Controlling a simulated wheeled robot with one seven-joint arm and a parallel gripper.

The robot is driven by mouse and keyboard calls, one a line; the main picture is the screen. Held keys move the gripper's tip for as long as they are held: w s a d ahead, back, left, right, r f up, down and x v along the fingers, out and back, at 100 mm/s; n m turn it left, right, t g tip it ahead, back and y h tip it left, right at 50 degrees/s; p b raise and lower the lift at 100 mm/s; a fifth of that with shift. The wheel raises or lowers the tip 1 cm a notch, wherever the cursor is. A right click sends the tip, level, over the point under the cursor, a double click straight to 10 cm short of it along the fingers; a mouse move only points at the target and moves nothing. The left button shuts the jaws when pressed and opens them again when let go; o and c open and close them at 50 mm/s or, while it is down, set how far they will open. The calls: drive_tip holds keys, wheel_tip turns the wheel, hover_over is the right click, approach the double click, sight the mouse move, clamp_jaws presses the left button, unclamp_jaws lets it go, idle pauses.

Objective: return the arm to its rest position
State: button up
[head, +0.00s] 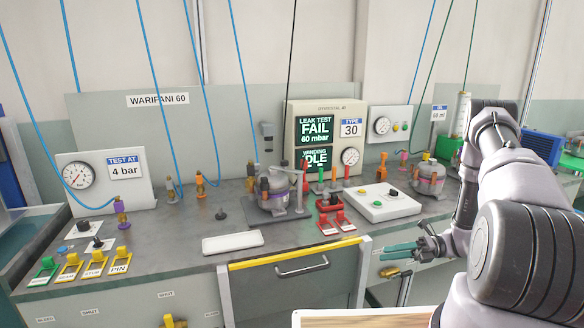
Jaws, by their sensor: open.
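My arm comes in from the right side of the head view, with its elbow raised high and the forearm folded down. My gripper (384,252) has two teal fingers pointing left. They are a little apart, with nothing seen between them. It hangs in front of the bench's front edge, right of the yellow-edged drawer and below the white control box (382,203). It appears clear of the bench. Part of my wrist is hidden behind my own arm.
The grey bench (160,245) carries a compressor (275,190) in a fixture, a second one (430,178), a gauge panel (110,180) and a tester (325,130) reading FAIL. A wooden-topped surface (365,318) is at the bottom. Blue hoses hang above.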

drive_tip(key=s+a+r+n+g+h, duration=0.15)
drive_tip(key=r+n+h, duration=0.25)
drive_tip(key=r+n, duration=0.55)
drive_tip(key=a+r+n+h, duration=0.2)
drive_tip(key=r+n+h, duration=0.25)
drive_tip(key=r, duration=1.05)
drive_tip(key=s+r+n+t+h, duration=0.3)
drive_tip(key=s+r+n+t, duration=0.2)
drive_tip(key=r, duration=0.5)
drive_tip(key=s+a+r+n+t+h, duration=0.1)
drive_tip(key=s+r+n+t+h, duration=0.2)
drive_tip(key=s+r+n+t, duration=0.2)
drive_tip(key=s+r+n, duration=0.2)
drive_tip(key=s+r, duration=0.2)
drive_tip(key=r, duration=0.1)
drive_tip(key=shift+s+h, duration=0.15)
drive_tip(key=shift+h, duration=0.2)
